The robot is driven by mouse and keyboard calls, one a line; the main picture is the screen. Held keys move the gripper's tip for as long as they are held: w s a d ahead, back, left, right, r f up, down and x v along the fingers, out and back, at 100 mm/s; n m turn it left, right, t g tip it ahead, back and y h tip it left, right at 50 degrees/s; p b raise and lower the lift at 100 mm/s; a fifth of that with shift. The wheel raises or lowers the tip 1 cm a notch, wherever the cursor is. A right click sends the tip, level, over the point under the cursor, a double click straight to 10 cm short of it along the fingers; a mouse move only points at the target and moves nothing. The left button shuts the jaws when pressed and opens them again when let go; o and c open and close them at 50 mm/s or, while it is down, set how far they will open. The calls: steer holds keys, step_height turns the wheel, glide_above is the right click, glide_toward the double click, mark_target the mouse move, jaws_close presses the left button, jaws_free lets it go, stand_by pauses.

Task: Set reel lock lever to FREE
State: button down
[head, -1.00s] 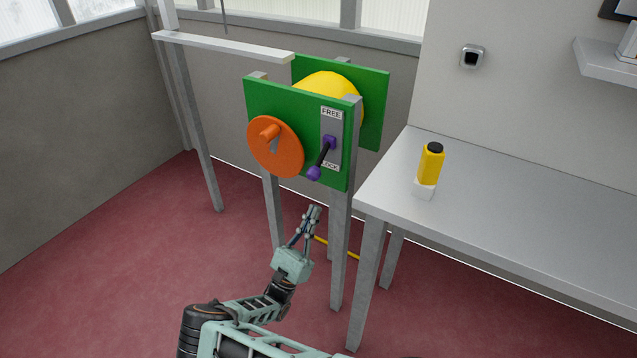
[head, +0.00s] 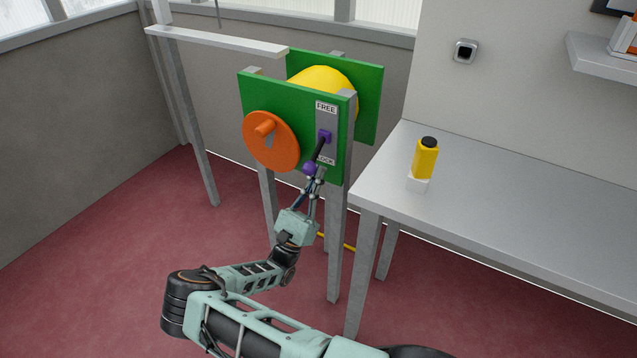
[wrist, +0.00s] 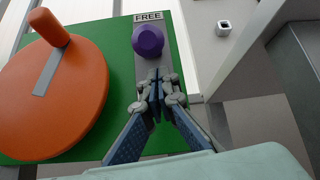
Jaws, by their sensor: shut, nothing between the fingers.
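The reel lock lever (head: 319,149) is a black rod on a purple pivot, mounted on a grey plate (head: 331,115) on the green panel. It points down towards the LOCK label, which is partly covered. Its purple knob (head: 309,168) is at the lower end; the knob also shows in the wrist view (wrist: 148,40). The FREE label (head: 326,107) is at the plate's top. My gripper (head: 316,176) is shut and empty, its tips just below and beside the knob in the head view. In the wrist view the closed fingertips (wrist: 155,78) appear below the knob; contact cannot be told.
An orange disc with a crank handle (head: 285,153) is left of the lever. A yellow drum (head: 322,78) sits behind the panel. A grey table (head: 510,205) with a yellow bottle (head: 425,160) stands to the right. Grey posts support the panel.

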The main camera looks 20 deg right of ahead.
steer(key=shift+s+a+r, duration=0.3)
steer(key=shift+s+a, duration=0.2)
steer(key=shift+a, duration=0.1)
steer(key=shift+r+g, duration=0.1)
steer(key=shift+g, duration=0.2)
